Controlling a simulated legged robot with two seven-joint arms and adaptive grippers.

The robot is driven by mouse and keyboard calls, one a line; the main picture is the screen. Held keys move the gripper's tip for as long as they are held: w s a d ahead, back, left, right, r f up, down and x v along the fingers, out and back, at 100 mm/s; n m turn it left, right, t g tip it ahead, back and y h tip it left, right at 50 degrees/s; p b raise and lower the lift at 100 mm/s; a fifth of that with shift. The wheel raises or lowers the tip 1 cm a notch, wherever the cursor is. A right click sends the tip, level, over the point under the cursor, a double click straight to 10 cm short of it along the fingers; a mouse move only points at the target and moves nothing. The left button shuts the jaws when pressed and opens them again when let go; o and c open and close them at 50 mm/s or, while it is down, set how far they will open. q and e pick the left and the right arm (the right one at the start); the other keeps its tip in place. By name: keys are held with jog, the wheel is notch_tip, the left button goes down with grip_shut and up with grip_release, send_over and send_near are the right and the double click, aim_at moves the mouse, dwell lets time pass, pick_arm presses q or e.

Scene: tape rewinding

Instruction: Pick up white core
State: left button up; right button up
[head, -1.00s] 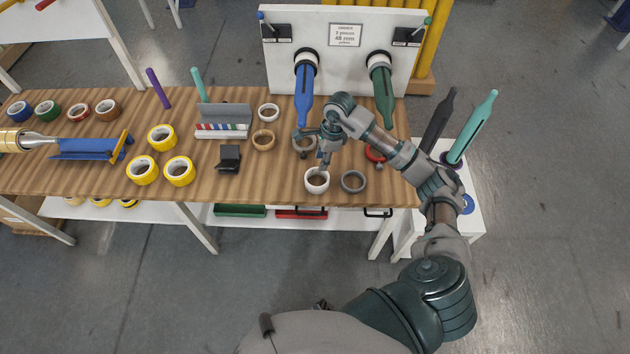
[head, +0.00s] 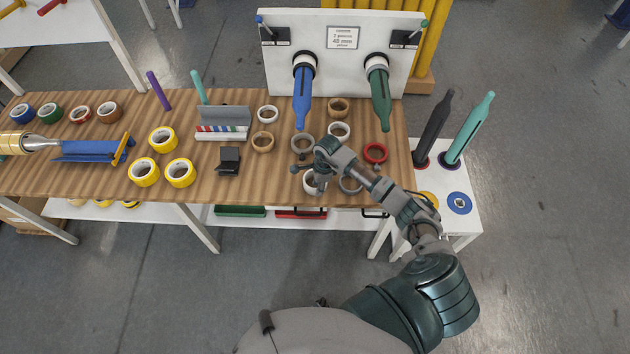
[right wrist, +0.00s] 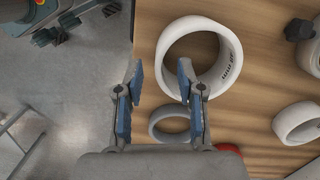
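The nearest white core (head: 307,185) is a ring lying near the table's front edge, partly covered by my right gripper (head: 311,173). In the right wrist view the white core (right wrist: 231,62) is large, with dark print on its inner wall. My right gripper (right wrist: 160,84) is open there; its blue-padded fingers appear on either side of the core's left wall, one overlapping the hole. I cannot tell whether they touch it. Two other white rings lie farther back, one right of centre (head: 339,124) and one left (head: 268,108). My left gripper is not in view.
A grey ring (right wrist: 153,126) lies close beside the core. A red ring (head: 375,146), brown rings and another grey ring (head: 294,141) are around it. Blue (head: 303,105) and green (head: 379,105) spindles stick out from the white panel. Yellow rolls (head: 163,127) lie left.

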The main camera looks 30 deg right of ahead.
notch_tip(320, 180, down, 3)
jog(key=shift+d+r, duration=0.1)
jog(key=shift+r, duration=0.1)
jog(key=shift+a+r, duration=0.1)
jog(key=shift+a, duration=0.15)
jog(key=shift+a+r, duration=0.1)
jog(key=shift+a, duration=0.2)
grip_shut()
jog(key=shift+d, duration=0.1)
